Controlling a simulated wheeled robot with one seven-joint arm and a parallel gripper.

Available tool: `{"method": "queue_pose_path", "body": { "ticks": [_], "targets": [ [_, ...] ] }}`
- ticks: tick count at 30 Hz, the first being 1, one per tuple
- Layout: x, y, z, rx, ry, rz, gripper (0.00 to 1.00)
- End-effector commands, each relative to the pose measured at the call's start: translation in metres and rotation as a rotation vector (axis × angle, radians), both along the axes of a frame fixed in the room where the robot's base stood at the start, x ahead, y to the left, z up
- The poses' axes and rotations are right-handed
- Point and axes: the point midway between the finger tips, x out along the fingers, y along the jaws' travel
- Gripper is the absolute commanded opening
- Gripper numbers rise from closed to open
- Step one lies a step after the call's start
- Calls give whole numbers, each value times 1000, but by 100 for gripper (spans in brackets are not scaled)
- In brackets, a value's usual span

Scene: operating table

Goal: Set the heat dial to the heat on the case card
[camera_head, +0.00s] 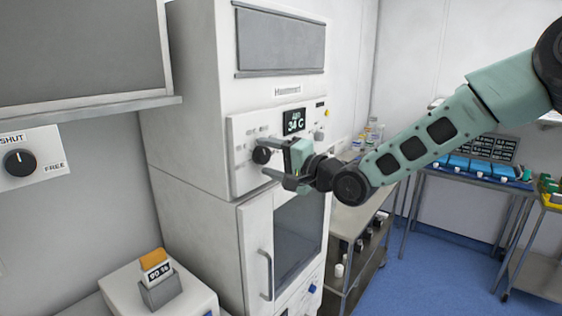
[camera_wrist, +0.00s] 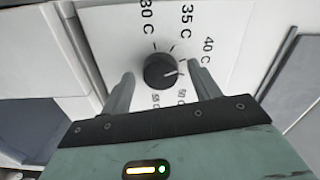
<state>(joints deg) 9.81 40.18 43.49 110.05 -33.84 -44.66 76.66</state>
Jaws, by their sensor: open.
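The heat dial (camera_head: 261,155) is a round black knob on the white warming cabinet's upper panel. In the wrist view the dial (camera_wrist: 160,72) has marks at 30 C, 35 C and 40 C, with smaller labels below that are hard to read. Its white pointer line points to the right, below the 40 C mark. My gripper (camera_head: 268,159) is open at the dial, its fingers (camera_wrist: 163,90) one on each side with gaps between. The display (camera_head: 294,122) above reads 34 C. An orange and white card (camera_head: 157,266) stands in a grey holder at lower left; its text is unclear.
Another dial (camera_head: 19,162) marked SHUT and FREE is on the left wall panel. A glass-fronted door (camera_head: 298,235) with a handle is below the dial panel. A steel trolley (camera_head: 350,218) stands right of the cabinet, and a table with blue trays (camera_head: 480,168) is farther right.

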Motion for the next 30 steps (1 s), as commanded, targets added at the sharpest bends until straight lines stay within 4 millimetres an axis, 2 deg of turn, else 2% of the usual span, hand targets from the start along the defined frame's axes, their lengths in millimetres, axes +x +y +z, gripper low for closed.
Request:
{"method": "queue_pose_path", "body": {
  "ticks": [5, 21, 30],
  "targets": [
    [-10, -15, -2, 0, -2, -2, 62],
    [-83, -110, -1, -4, -3, -5, 62],
    [-105, -135, 0, 0, -1, -1, 62]
  ]
}}
